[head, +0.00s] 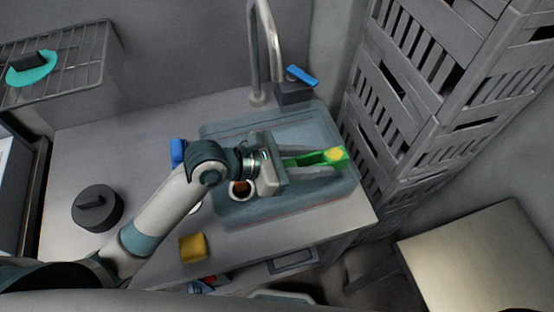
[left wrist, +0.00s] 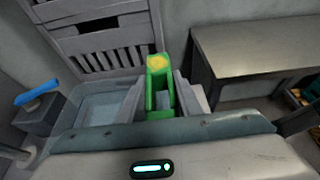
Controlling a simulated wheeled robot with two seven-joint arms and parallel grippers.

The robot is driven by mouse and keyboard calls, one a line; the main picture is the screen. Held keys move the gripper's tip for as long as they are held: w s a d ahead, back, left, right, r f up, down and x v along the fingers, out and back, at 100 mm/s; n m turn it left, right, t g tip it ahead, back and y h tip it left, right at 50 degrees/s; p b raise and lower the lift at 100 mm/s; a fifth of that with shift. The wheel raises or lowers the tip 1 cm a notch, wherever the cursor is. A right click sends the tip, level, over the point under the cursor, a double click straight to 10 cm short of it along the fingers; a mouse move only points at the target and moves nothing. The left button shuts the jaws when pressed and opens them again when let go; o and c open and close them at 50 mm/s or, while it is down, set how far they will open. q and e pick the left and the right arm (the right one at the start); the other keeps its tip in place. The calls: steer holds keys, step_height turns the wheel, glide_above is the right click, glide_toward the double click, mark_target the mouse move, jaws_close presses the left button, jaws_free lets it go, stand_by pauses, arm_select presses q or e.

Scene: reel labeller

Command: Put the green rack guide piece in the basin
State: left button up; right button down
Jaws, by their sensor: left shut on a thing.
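The green rack guide piece (head: 318,158) is a bright green part with a yellow patch at its far end. My left gripper (head: 308,160) is shut on it and holds it over the right part of the basin (head: 225,133), a grey-blue sink set in the counter. In the left wrist view the green piece (left wrist: 157,85) sticks out from between the fingers (left wrist: 157,108), its yellow end farthest away. The height of the piece above the basin floor cannot be told. My right gripper does not show.
A cup with brown contents (head: 240,190) is at the basin's near-left side. Stacked grey crates (head: 400,110) rise close on the right. A yellow sponge (head: 193,248) and a dark round lid (head: 97,207) lie on the counter.

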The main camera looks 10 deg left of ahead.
arm_select(q)
steer(key=shift+w, duration=0.1)
stand_by(0.4)
steer(key=w+a+f, duration=0.1)
steer(key=w+f, duration=0.2)
steer(key=w, duration=0.2)
steer(key=w+a+f+p, duration=0.1)
steer(key=w+a+f, duration=0.1)
steer(key=w+f, duration=0.2)
steer(key=shift+w+a, duration=0.25)
steer(key=shift+w, duration=0.85)
step_height(320, 180, down, 4)
steer(key=shift+r, duration=0.2)
steer(key=shift+f, duration=0.15)
steer(key=shift+f, duration=0.6)
